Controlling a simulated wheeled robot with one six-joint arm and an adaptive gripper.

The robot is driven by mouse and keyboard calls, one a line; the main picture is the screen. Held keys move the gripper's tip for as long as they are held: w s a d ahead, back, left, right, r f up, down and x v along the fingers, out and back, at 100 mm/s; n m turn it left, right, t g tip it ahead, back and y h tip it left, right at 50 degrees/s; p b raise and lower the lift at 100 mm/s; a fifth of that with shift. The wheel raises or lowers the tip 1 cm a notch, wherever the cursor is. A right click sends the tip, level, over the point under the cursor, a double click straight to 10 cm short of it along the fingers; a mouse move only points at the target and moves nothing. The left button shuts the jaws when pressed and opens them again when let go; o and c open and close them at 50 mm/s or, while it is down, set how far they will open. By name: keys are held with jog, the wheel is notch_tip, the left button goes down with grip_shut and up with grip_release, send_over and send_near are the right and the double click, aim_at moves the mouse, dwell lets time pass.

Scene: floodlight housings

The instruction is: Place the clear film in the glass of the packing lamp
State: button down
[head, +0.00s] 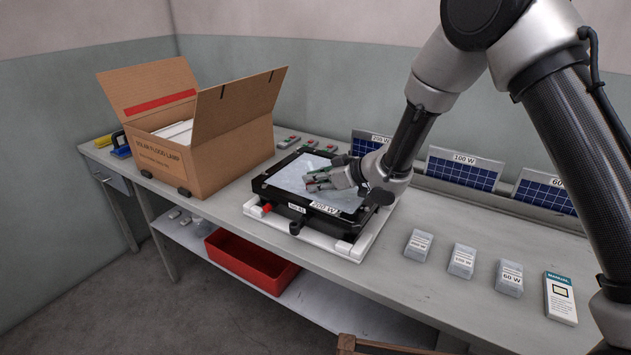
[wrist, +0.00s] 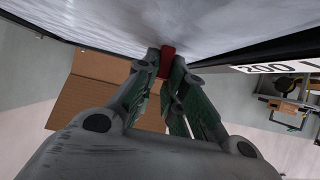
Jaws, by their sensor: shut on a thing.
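The packing lamp (head: 273,196) is a flat black housing labelled 200 W, lying face up on a white cradle (head: 335,246). A pale, wrinkled clear film (head: 293,174) spans its glass inside the black frame. It fills the top of the wrist view (wrist: 120,18). My gripper (head: 318,181) is low over the right part of the glass. In the wrist view its fingertips (wrist: 167,62) are shut on a small red tab (wrist: 168,57) at the film. I cannot tell whether the film lies fully flat on the glass. The gripper hides part of it.
An open cardboard box (head: 205,145) stands left of the lamp. Solar panels (head: 462,173) lean along the back. Several small clear packs (head: 462,261) and a manual box (head: 560,298) stand right. A red bin (head: 250,262) sits on the lower shelf.

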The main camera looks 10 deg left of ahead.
jog(key=shift+f, duration=0.1)
jog(key=c, duration=1.5)
grip_release()
